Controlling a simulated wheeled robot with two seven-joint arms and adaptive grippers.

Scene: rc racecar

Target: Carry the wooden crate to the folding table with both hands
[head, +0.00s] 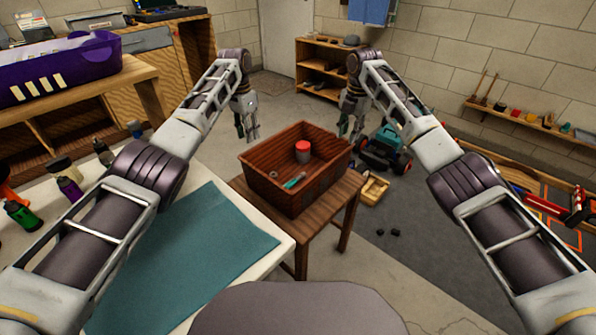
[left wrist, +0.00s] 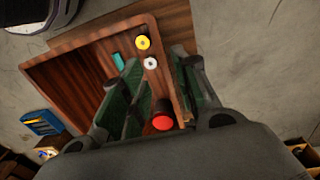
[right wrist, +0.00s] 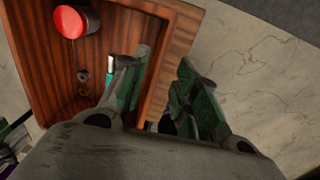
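The wooden crate (head: 285,190) sits upright on a small wooden table (head: 340,197). In it are a red-topped can (head: 303,152), a teal-handled tool (head: 294,180) and small rings. My left gripper (head: 247,132) is open near the crate's left end; in the left wrist view its fingers (left wrist: 160,90) appear on either side of a crate wall. My right gripper (head: 350,130) is open near the right end; the right wrist view shows a wall between its fingers (right wrist: 163,90). Neither visibly grips. A white-topped table (head: 265,262) at left may be the folding table; its legs are hidden.
A teal mat (head: 190,262) covers much of the white table, with several bottles (head: 70,187) at its far left. A purple bin (head: 60,70) stands on a wooden bench. A green-and-dark wheeled machine (head: 385,150) and a small wooden tray (head: 373,190) lie on the floor right of the crate.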

